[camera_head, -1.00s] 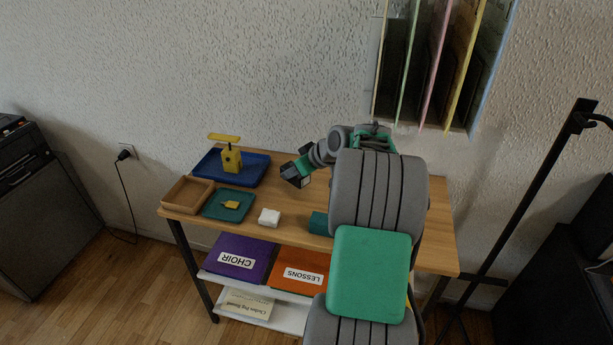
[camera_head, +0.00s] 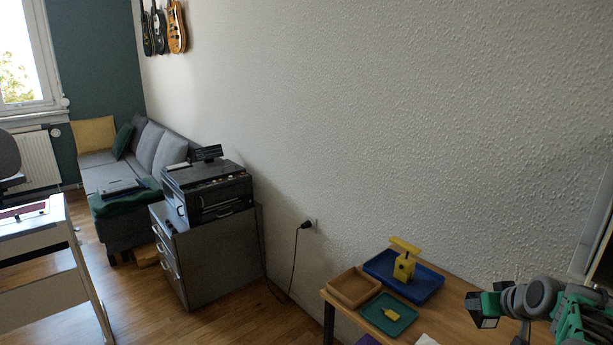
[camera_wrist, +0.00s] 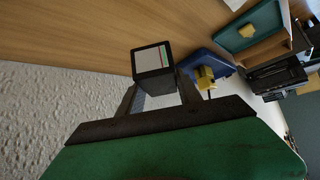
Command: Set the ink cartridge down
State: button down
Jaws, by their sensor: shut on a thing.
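The ink cartridge (camera_wrist: 153,62) is a small dark block with a pale label carrying a thin coloured strip. In the wrist view it sits between the fingers of my gripper (camera_wrist: 157,88), which is shut on it. In the head view my gripper (camera_head: 481,307) is at the lower right, to the right of the blue tray (camera_head: 437,291), and the cartridge shows there only as a small dark end with a pale face (camera_head: 488,323). The cartridge appears held above the wooden tabletop (camera_head: 462,325); the exact gap cannot be told.
A yellow stand (camera_head: 404,268) is in the blue tray. A wooden tray (camera_head: 353,287) and a teal tray (camera_head: 388,315) with a yellow piece lie beside it. A printer (camera_head: 208,190) stands on a grey cabinet (camera_head: 212,255) farther left. Floor between cabinet and table is clear except for a cord.

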aim_at(470, 313)
jog(key=a, duration=0.1)
jog(key=s+a, duration=0.1)
jog(key=a, duration=0.1)
jog(key=s+a, duration=0.1)
jog(key=shift+a+f, duration=0.15)
jog(key=shift+a, duration=0.1)
jog(key=a+r+n+y+p, duration=0.1)
jog(key=a+r, duration=0.3)
jog(key=a, duration=0.5)
jog(key=s+a+r+n+y, duration=0.1)
jog(key=a+r+n, duration=0.1)
jog(key=a+r, duration=0.45)
jog(key=a+r+n+y+p, duration=0.1)
jog(key=a+r, duration=0.1)
jog(key=a, duration=0.8)
notch_tip(470, 313, up, 5)
jog(key=s+m+h+p, duration=0.2)
jog(key=m+p, duration=0.1)
jog(key=p, duration=0.9)
jog(key=s+f, duration=0.4)
jog(key=f, duration=0.2)
jog(key=shift+s+d, duration=0.2)
jog(key=shift+d, duration=0.05)
